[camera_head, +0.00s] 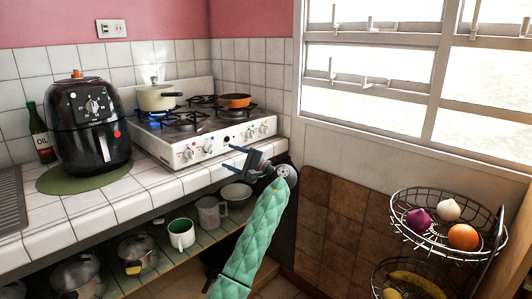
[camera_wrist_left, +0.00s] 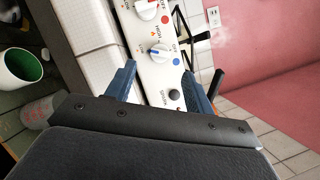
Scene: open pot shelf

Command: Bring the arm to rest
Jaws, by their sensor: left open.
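My left gripper (camera_head: 236,167) is at the counter's front edge, just in front of the right end of the white stove (camera_head: 205,150). Its arm wears a padded green sleeve and rises from the bottom. In the left wrist view the fingers of my left gripper (camera_wrist_left: 160,72) stand apart with nothing between them. The stove's front panel with its knobs (camera_wrist_left: 153,48) shows behind the fingers. Whether the fingers touch the stove or counter is not clear. My right gripper is in neither view.
A white pot (camera_head: 156,98) and an orange pan (camera_head: 235,100) sit on the stove. A black air fryer (camera_head: 88,128) and oil bottle (camera_head: 40,134) stand left. Below are a green-lined mug (camera_head: 181,234) and pots. A wire fruit basket (camera_head: 448,237) stands right.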

